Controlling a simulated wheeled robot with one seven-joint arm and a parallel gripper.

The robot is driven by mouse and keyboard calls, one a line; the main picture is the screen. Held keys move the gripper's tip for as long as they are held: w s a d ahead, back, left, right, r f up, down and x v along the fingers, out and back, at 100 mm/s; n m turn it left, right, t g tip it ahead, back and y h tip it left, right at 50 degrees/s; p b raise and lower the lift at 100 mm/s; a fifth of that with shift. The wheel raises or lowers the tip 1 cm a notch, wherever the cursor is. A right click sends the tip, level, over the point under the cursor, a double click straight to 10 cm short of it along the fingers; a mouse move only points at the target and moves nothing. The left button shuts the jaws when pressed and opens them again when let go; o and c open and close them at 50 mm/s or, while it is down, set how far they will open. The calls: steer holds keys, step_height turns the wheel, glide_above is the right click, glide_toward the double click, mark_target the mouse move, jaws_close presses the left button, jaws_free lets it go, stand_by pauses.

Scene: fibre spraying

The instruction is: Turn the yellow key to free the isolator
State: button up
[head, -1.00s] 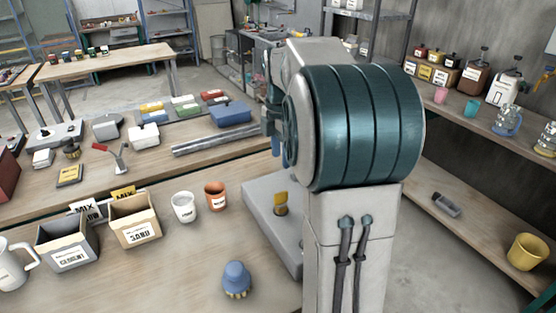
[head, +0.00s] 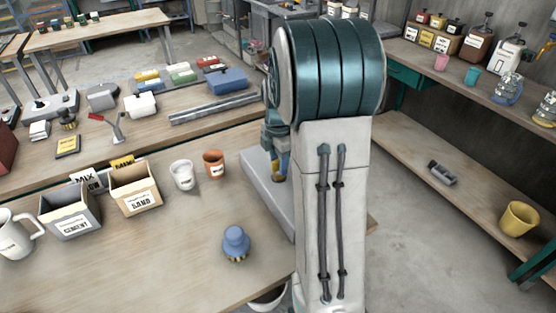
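In the head view, a pale grey flat unit (head: 262,178) lies on the bench, probably the isolator. Its right side is hidden behind my arm. A small yellow piece, apparently the yellow key (head: 283,165), shows on it just beside my arm. My gripper (head: 277,155) points down at the key, with its blue parts right at or just above it. My arm hides most of the gripper. I cannot tell whether the fingers touch the key or whether they are open or shut.
A terracotta cup (head: 214,163) and a white mug (head: 182,175) stand left of the grey unit. A blue-topped brush (head: 236,243) stands in front. Sand (head: 136,188) and cement (head: 70,211) boxes are further left. A long metal bar (head: 212,108) lies behind.

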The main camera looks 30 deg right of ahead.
jaws_close()
steer(key=m, duration=0.5)
steer(key=shift+m, duration=0.3)
steer(key=m, duration=0.4)
steer(key=shift+m, duration=0.4)
jaws_free()
